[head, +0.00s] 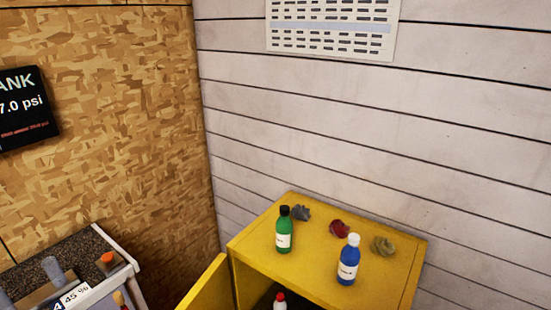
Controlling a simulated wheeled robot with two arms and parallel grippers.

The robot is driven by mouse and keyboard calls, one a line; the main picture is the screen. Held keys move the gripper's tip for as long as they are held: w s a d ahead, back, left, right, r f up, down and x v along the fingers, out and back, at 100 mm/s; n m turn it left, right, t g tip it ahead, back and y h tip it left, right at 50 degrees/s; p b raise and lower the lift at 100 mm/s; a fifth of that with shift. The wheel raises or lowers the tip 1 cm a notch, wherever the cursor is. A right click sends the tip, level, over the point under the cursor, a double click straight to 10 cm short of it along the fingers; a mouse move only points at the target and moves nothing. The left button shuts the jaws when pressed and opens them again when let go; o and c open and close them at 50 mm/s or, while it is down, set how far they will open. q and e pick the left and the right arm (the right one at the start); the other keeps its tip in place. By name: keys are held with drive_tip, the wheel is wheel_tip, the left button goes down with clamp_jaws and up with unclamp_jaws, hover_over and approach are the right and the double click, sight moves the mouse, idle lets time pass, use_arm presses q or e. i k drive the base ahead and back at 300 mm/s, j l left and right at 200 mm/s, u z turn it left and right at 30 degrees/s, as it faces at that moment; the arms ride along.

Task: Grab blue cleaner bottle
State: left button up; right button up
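The blue cleaner bottle (348,262) has a white cap and a white label. It stands upright on top of a yellow cabinet (310,262), near the front edge. A green bottle (284,232) with a black cap stands upright to its left on the same top. Neither of my grippers shows in the head view, so their state cannot be seen.
Crumpled grey (302,213), red (340,228) and olive (383,245) rags lie behind the bottles. The cabinet door (208,285) stands open at left. A bottle with a red cap (280,299) shows inside. A counter (75,255) stands at lower left.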

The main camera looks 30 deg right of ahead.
sight(350, 255)
drive_tip(key=z, duration=1.55)
